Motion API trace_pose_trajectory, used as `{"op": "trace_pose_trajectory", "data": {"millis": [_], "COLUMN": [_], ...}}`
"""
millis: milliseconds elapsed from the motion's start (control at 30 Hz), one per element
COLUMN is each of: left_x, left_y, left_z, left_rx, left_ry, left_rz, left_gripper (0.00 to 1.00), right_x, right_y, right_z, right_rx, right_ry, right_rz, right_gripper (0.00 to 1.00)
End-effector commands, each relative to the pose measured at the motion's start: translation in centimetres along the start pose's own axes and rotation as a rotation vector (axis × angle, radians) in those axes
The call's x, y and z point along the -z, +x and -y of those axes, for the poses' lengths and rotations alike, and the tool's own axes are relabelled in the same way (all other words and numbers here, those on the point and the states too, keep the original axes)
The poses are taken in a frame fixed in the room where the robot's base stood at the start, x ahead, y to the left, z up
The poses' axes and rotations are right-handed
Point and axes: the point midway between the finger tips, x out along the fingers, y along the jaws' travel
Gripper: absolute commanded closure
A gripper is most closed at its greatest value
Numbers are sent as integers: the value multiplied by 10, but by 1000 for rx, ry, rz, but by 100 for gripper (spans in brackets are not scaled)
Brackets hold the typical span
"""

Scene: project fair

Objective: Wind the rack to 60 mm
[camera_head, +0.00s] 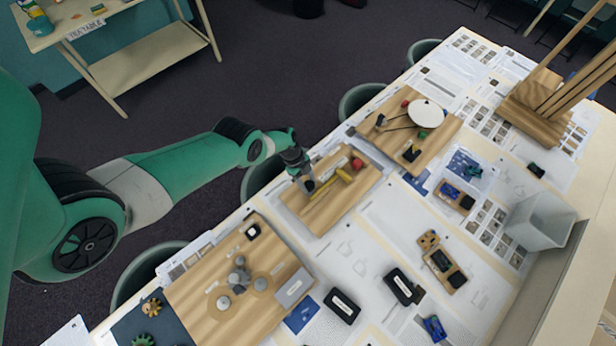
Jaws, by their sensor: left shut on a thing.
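A wooden board (325,212) near the table's left edge carries a small mechanism with a yellow bar (343,174), which I take to be the rack. A red round part (357,164) sits by the far end of the bar. My left gripper (306,183) is down at the board's near-left part, just left of the yellow bar. It is shut on a small part of the mechanism that its own fingers mostly hide. I cannot read any scale or the rack's position at this size. My right gripper is out of view.
A wooden board with grey knobs (238,276) stands nearer, and another with a white disc (426,113) farther off. Black boxes (342,306), a grey bin (541,222) and a tall wooden stand (535,112) are to the right. Papers cover the table; stools line its left edge.

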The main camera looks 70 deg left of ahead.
Motion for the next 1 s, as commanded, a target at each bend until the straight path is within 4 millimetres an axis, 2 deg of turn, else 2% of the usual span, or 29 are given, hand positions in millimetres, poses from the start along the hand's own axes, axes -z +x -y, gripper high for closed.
{"op": "trace_pose_trajectory", "data": {"millis": [367, 400, 533, 833, 1000], "left_x": [0, 0, 0, 0, 1], "left_y": [0, 0, 0, -2, -18], "left_z": [-1, -1, -1, 0, -1], "left_rx": [-4, -4, -4, -2, 1], "left_ry": [4, 4, 3, 2, -6], "left_rz": [0, 0, 0, -1, -1], "left_gripper": [100, 41, 18, 18, 18], "right_x": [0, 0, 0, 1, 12], "right_y": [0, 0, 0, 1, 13], "right_z": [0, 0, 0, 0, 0], "right_rx": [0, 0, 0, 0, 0], "right_ry": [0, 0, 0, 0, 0], "right_rz": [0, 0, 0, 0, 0], "right_gripper": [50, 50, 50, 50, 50]}}
